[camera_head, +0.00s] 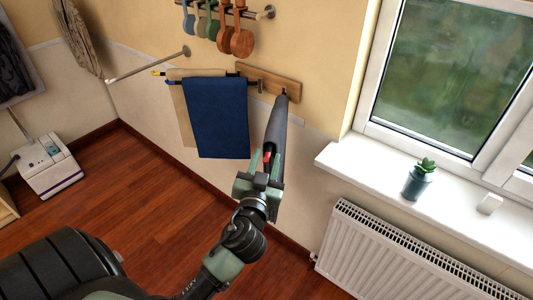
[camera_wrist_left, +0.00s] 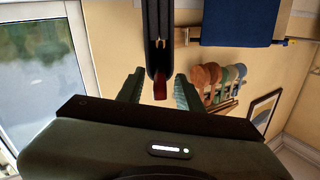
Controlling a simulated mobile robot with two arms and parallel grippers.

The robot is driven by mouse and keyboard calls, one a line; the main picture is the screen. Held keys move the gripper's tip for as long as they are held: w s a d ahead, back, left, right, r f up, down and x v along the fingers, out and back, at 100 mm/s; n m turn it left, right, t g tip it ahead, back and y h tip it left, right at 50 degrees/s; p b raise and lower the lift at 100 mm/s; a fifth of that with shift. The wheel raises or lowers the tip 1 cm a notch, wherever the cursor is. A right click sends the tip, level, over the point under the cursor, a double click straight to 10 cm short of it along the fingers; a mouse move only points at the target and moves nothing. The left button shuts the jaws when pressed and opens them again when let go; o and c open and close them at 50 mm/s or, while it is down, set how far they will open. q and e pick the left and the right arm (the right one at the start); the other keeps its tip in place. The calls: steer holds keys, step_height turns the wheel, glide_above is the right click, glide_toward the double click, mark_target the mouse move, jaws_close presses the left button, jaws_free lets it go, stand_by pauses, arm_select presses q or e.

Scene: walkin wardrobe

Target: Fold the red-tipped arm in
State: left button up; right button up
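A wooden wall plate (camera_head: 268,83) carries a rack of swing arms. The dark arm with the red tip (camera_head: 267,157) sticks out from the wall plate's right end into the room. Its dark shaft (camera_head: 276,122) is bare. My left gripper (camera_head: 266,160) is open, with one finger on each side of the red tip. In the left wrist view the red tip (camera_wrist_left: 160,86) lies between the spread fingers (camera_wrist_left: 159,92), with gaps on both sides. My right gripper is not in view.
A blue towel (camera_head: 217,118) and a beige towel (camera_head: 186,112) hang on neighbouring arms to the left. On the right are a radiator (camera_head: 400,255) and a windowsill (camera_head: 370,162) with a potted plant (camera_head: 418,180). A white machine (camera_head: 48,165) stands far left; the wooden floor between is clear.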

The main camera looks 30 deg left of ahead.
arm_select(q)
steer(key=shift+w+a, duration=0.15)
steer(key=shift+w, duration=0.1)
jaws_close()
stand_by(1.4)
